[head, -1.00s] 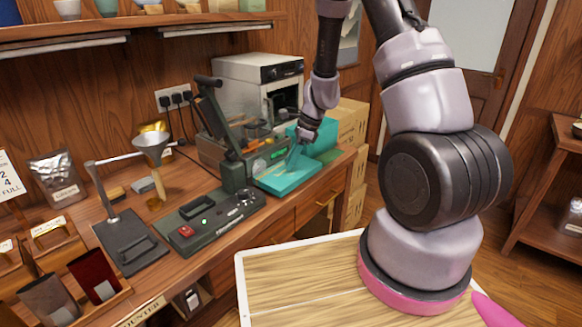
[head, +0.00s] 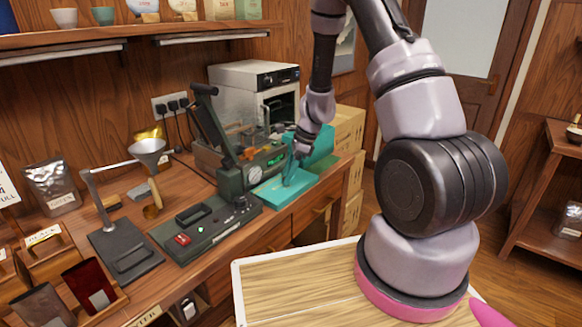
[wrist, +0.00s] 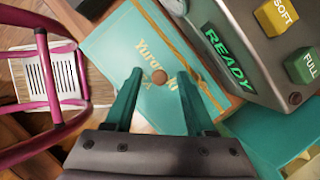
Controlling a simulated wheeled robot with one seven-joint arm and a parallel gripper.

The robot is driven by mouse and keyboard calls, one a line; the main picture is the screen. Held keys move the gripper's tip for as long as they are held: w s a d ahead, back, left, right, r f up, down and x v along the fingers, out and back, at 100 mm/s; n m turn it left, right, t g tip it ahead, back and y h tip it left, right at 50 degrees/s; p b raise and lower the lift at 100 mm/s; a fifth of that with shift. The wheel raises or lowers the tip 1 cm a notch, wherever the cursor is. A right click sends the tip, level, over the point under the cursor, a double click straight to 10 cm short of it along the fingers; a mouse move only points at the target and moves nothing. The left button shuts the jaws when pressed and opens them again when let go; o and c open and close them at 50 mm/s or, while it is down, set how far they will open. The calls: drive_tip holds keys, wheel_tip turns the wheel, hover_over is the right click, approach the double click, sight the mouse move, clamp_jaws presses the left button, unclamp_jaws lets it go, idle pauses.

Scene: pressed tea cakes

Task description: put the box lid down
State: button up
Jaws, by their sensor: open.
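The dark press (head: 222,150) with a long lever stands left of the lid. A pink-railed stool or rack (wrist: 50,95) is at the left. Cardboard boxes (head: 350,125) stand behind.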

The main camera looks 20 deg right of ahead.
drive_tip(key=w+v, duration=0.1)
drive_tip(key=v, duration=1.1)
drive_tip(key=s+r+n+t, duration=0.1)
drive_tip(key=s+r+n, duration=0.35)
drive_tip(key=r, duration=0.45)
drive_tip(key=s+r+n+t, duration=0.25)
drive_tip(key=s+r, duration=0.25)
drive_tip(key=r, duration=0.4)
drive_tip(key=s+r+n+t+h, duration=0.2)
drive_tip(key=s+r+n, duration=0.6)
drive_tip(key=s, duration=0.5)
drive_tip(key=shift+d+r+n+t+h, duration=0.3)
drive_tip(key=shift+r+n+t, duration=0.15)
drive_tip(key=shift+r, duration=0.25)
